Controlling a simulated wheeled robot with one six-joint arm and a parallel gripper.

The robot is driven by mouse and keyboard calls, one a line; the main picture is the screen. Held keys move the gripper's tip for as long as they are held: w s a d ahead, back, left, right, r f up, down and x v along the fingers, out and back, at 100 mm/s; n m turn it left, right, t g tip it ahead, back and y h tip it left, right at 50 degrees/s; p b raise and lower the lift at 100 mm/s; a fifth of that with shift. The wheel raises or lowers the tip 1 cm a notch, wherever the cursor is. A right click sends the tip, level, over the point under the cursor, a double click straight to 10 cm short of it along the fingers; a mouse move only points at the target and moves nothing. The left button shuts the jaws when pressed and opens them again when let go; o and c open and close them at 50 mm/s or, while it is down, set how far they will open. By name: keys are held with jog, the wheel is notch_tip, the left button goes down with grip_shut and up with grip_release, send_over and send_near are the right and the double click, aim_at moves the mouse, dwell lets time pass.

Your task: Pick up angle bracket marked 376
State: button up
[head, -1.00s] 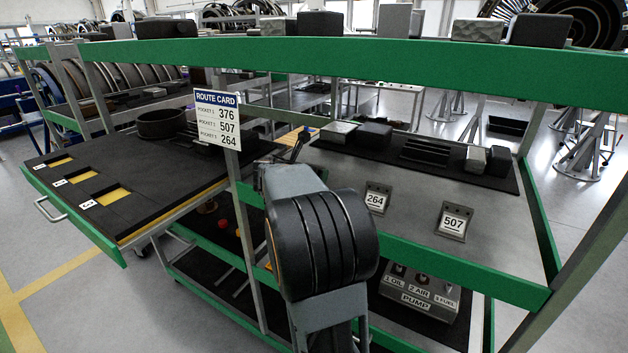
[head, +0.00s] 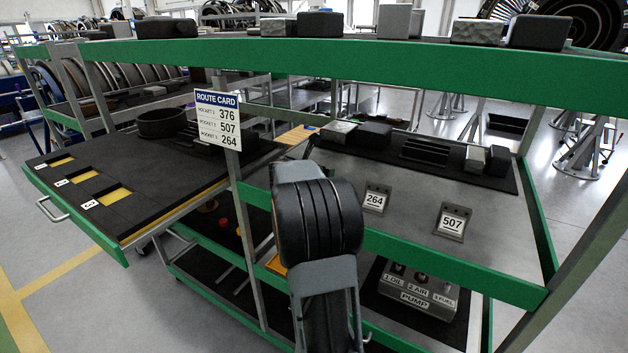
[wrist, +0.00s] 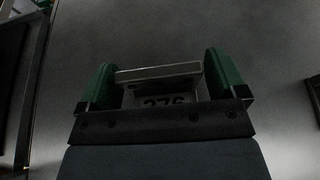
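The angle bracket marked 376 (wrist: 160,76) shows in the wrist view as a grey metal piece with a pale top edge. Its number is partly cut off by the gripper body. My gripper (wrist: 163,75) has its two green fingers spread wide, one on each side of the bracket. Any gap between fingers and bracket is too small to judge. In the head view my arm hides the gripper and this bracket. Brackets marked 264 (head: 376,199) and 507 (head: 451,221) stand on the grey bench to the right of my arm.
A route card (head: 218,118) hangs on a post and lists 376, 507, 264. A black tray (head: 140,184) with yellow pockets lies at left. Green rails (head: 440,268) cross in front of and above the bench. A pump box (head: 418,290) sits below.

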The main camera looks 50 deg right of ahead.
jog(key=c, duration=0.8)
